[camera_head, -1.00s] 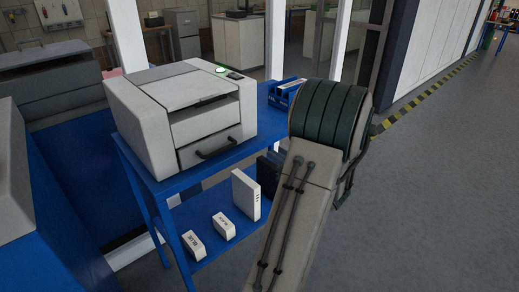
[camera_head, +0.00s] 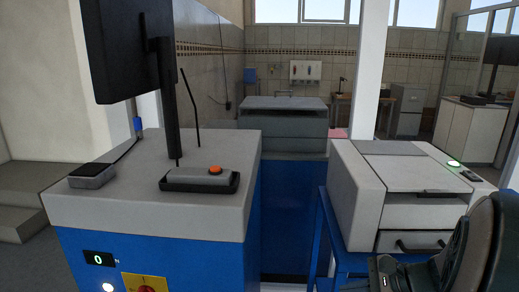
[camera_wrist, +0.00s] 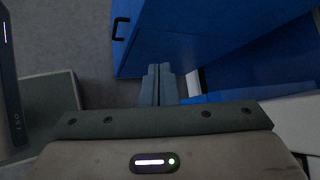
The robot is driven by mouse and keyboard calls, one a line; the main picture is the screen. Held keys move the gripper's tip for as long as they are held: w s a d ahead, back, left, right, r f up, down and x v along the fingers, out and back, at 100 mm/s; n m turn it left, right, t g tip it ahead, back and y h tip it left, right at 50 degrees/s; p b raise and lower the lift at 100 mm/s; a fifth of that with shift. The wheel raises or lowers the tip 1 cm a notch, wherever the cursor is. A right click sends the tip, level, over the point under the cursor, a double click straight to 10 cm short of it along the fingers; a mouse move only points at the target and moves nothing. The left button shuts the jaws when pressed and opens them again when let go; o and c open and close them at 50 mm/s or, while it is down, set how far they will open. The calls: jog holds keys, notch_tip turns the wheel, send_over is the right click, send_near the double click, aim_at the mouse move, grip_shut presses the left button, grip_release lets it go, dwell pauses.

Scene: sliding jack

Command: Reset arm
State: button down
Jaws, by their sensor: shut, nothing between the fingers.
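My gripper (camera_wrist: 158,84) shows in the wrist view, with its two grey-blue fingers side by side and touching, and nothing between them. It points toward a grey floor and a blue cabinet front. My arm (camera_head: 470,255) shows in the head view only as a dark rounded link at the lower right edge. The gripper itself is outside the head view.
A white printer-like machine (camera_head: 415,190) stands on a blue table at the right, close behind my arm. A blue and grey cabinet (camera_head: 150,225) with an orange button (camera_head: 215,170) and a monitor (camera_head: 122,45) stands at the left. A blue cabinet (camera_wrist: 200,40) fills the upper wrist view.

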jog(key=s+a+r+n+g+h, duration=0.1)
jog(key=s+a+n+g+h, duration=0.2)
jog(key=s+a+n+h, duration=0.5)
jog(key=s+a+n, duration=0.1)
jog(key=n, duration=0.9)
jog(key=shift+s+r, duration=0.15)
jog(key=shift+r, duration=0.15)
